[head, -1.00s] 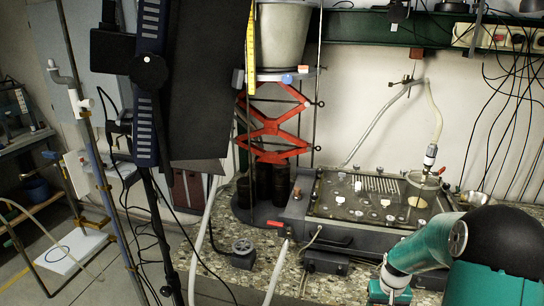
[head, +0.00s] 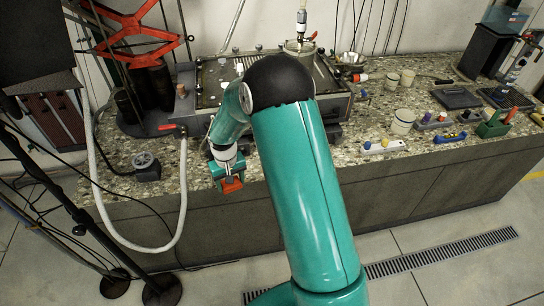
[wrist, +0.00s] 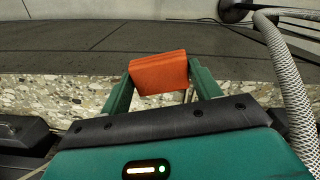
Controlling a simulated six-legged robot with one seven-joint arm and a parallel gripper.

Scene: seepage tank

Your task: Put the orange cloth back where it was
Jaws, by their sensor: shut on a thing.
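The orange cloth (head: 232,185) is a small folded block held in my gripper (head: 228,174), at the front edge of the speckled counter, just in front of the tank. In the wrist view the orange cloth (wrist: 159,73) sits flat between the two green fingers, which press on it from both sides. The counter edge and the dark cabinet front lie behind it. The tank (head: 210,88) with its grey frame stands behind my arm, which hides much of its middle and right side.
A pale hose (head: 183,195) loops over the counter edge left of my gripper; it is close at right in the wrist view (wrist: 285,75). A small black device (head: 146,165) stands left. Cups (head: 402,121), trays (head: 457,97) and tools occupy the right counter. A floor drain (head: 440,250) runs below.

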